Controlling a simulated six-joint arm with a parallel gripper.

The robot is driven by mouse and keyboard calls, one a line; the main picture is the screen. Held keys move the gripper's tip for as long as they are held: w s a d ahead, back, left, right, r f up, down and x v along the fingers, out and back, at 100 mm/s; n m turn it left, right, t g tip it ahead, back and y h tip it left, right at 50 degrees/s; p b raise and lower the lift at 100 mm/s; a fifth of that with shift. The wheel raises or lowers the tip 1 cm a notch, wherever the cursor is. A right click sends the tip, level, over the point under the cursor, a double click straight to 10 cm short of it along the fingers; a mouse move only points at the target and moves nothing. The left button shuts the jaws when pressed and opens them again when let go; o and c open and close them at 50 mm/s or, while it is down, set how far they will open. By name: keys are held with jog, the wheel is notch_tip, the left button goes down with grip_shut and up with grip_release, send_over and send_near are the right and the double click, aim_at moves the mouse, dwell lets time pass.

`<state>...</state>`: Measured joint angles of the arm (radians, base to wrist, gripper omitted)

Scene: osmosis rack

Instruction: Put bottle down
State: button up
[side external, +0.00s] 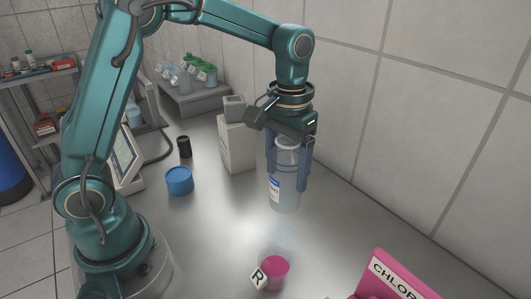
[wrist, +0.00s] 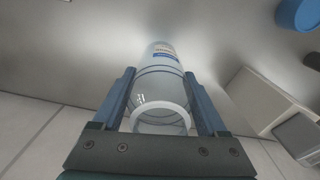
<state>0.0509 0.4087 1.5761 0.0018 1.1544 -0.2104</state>
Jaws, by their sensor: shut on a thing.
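A clear bottle (side external: 284,188) with a white and blue label is held upright by my gripper (side external: 287,178) in the side view. The two blue fingers are shut on it from both sides. The bottle appears to be above the grey metal table (side external: 215,235), though the exact gap under its base is hard to tell. In the wrist view the bottle (wrist: 160,90) lies between the fingers of my gripper (wrist: 160,82), with its open round rim closest to the camera.
A pink-topped item (side external: 274,270) with an "R" tag stands in front. A pink "CHLOR" sign (side external: 385,278) is at front right. A blue lid-like cylinder (side external: 180,181), a black jar (side external: 184,147) and a white box (side external: 238,145) stand farther back. A tiled wall borders the right. Table around the bottle looks clear.

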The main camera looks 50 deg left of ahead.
aim_at(288, 188)
jog(key=shift+d+f, duration=0.15)
jog(key=shift+d, duration=0.1)
jog(key=shift+w+f, duration=0.1)
jog(key=shift+f, duration=1.9)
jog(key=o, duration=1.2)
jog(key=shift+f, duration=0.15)
jog(key=shift+o, duration=0.2)
